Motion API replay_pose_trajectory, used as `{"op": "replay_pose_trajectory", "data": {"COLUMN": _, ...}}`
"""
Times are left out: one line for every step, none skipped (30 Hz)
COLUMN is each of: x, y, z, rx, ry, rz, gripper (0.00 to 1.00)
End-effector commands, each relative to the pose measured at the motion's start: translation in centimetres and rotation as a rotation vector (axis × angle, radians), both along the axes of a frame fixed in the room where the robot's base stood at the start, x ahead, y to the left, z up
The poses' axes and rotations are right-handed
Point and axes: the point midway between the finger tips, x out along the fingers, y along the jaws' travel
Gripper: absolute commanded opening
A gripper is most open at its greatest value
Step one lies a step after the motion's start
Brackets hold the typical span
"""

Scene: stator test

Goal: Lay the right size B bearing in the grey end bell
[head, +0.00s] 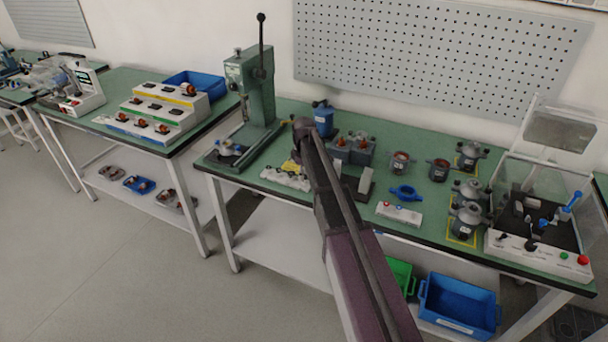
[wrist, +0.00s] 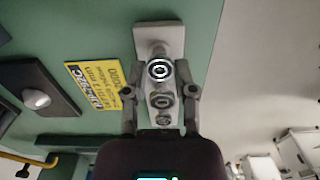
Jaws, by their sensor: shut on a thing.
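My gripper (wrist: 160,78) points down over a pale rack (wrist: 158,38) with several round bearings in a row. Its fingers are shut on the largest-looking bearing (wrist: 159,71), a ring with a dark and light face. Smaller rings lie nearer the palm. I cannot read the bearing's size mark. In the head view the rack (head: 283,179) lies at the bench's front edge, and my arm hides the fingertips. A grey part with a blue top (head: 227,148) sits at the foot of the green press; I cannot tell if it is the grey end bell.
The green arbor press (head: 250,92) stands left of my arm. A yellow label (wrist: 93,85) lies beside the rack. Grey motors (head: 467,220), a blue end-bell-like part (head: 405,192) and a clear-walled test box (head: 540,215) stand to the right.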

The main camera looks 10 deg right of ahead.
Motion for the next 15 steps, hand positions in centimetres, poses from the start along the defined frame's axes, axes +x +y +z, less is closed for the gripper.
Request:
{"op": "replay_pose_trajectory", "data": {"x": 0.0, "y": 0.0, "z": 0.4, "rx": 0.0, "ry": 0.0, "rz": 0.0, "gripper": 0.2}}
{"op": "replay_pose_trajectory", "data": {"x": 0.0, "y": 0.0, "z": 0.6, "rx": 0.0, "ry": 0.0, "rz": 0.0, "gripper": 0.2}}
{"op": "replay_pose_trajectory", "data": {"x": 0.0, "y": 0.0, "z": 0.8, "rx": 0.0, "ry": 0.0, "rz": 0.0, "gripper": 0.2}}
{"op": "replay_pose_trajectory", "data": {"x": 0.0, "y": 0.0, "z": 0.9, "rx": 0.0, "ry": 0.0, "rz": 0.0, "gripper": 0.2}}
{"op": "replay_pose_trajectory", "data": {"x": 0.0, "y": 0.0, "z": 1.0, "rx": 0.0, "ry": 0.0, "rz": 0.0, "gripper": 0.2}}
{"op": "replay_pose_trajectory", "data": {"x": 0.0, "y": 0.0, "z": 1.2, "rx": 0.0, "ry": 0.0, "rz": 0.0, "gripper": 0.2}}
{"op": "replay_pose_trajectory", "data": {"x": 0.0, "y": 0.0, "z": 1.3, "rx": 0.0, "ry": 0.0, "rz": 0.0, "gripper": 0.2}}
{"op": "replay_pose_trajectory", "data": {"x": 0.0, "y": 0.0, "z": 1.4, "rx": 0.0, "ry": 0.0, "rz": 0.0, "gripper": 0.2}}
{"op": "replay_pose_trajectory", "data": {"x": 0.0, "y": 0.0, "z": 1.6, "rx": 0.0, "ry": 0.0, "rz": 0.0, "gripper": 0.2}}
{"op": "replay_pose_trajectory", "data": {"x": 0.0, "y": 0.0, "z": 1.7, "rx": 0.0, "ry": 0.0, "rz": 0.0, "gripper": 0.2}}
{"op": "replay_pose_trajectory", "data": {"x": 0.0, "y": 0.0, "z": 1.9, "rx": 0.0, "ry": 0.0, "rz": 0.0, "gripper": 0.2}}
{"op": "replay_pose_trajectory", "data": {"x": 0.0, "y": 0.0, "z": 2.0, "rx": 0.0, "ry": 0.0, "rz": 0.0, "gripper": 0.2}}
{"op": "replay_pose_trajectory", "data": {"x": 0.0, "y": 0.0, "z": 2.1, "rx": 0.0, "ry": 0.0, "rz": 0.0, "gripper": 0.2}}
{"op": "replay_pose_trajectory", "data": {"x": 0.0, "y": 0.0, "z": 2.3, "rx": 0.0, "ry": 0.0, "rz": 0.0, "gripper": 0.2}}
{"op": "replay_pose_trajectory", "data": {"x": 0.0, "y": 0.0, "z": 2.4, "rx": 0.0, "ry": 0.0, "rz": 0.0, "gripper": 0.2}}
